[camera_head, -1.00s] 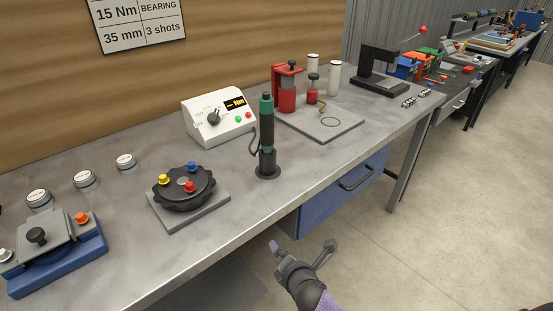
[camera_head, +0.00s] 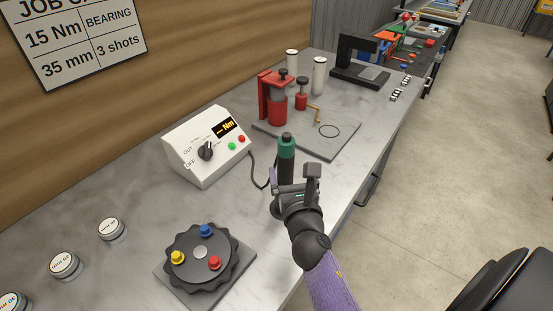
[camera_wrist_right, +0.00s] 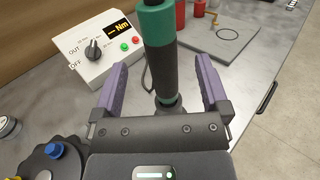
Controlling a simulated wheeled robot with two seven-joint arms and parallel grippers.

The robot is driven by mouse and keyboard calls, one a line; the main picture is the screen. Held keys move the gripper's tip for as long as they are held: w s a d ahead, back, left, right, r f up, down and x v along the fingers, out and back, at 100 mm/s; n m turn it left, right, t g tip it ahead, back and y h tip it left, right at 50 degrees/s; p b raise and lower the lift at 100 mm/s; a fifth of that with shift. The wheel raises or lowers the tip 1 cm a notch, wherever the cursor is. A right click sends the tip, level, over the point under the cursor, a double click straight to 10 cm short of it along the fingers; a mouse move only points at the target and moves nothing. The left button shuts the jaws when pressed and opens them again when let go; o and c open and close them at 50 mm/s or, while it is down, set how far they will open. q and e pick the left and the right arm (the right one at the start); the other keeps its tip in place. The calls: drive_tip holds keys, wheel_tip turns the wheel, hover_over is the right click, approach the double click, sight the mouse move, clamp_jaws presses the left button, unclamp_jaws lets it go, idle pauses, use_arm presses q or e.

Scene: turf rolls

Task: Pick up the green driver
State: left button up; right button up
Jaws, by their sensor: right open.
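The green driver (camera_head: 287,152) stands upright on the grey bench, with a green upper band and a black body. My right gripper (camera_head: 296,176) is at the driver from the front side and hides its lower part in the head view. In the right wrist view the driver (camera_wrist_right: 160,55) stands between the two purple fingers of my right gripper (camera_wrist_right: 160,85). The fingers are open, with a visible gap on each side of the driver's black body. The driver's foot shows only partly, behind the gripper's palm. My left gripper is not in view.
A white controller box (camera_head: 205,150) with a cable stands left of the driver. A black rotary plate (camera_head: 200,262) with coloured knobs lies nearer. A red press (camera_head: 275,98) on a grey plate (camera_head: 338,143) stands behind. The bench's front edge is to the right.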

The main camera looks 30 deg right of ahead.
sight(285, 145)
drive_tip(key=x, duration=0.5)
drive_tip(key=r+x, duration=0.1)
drive_tip(key=x, duration=0.2)
drive_tip(key=shift+w, duration=0.1)
drive_tip(key=shift+r, duration=0.1)
clamp_jaws()
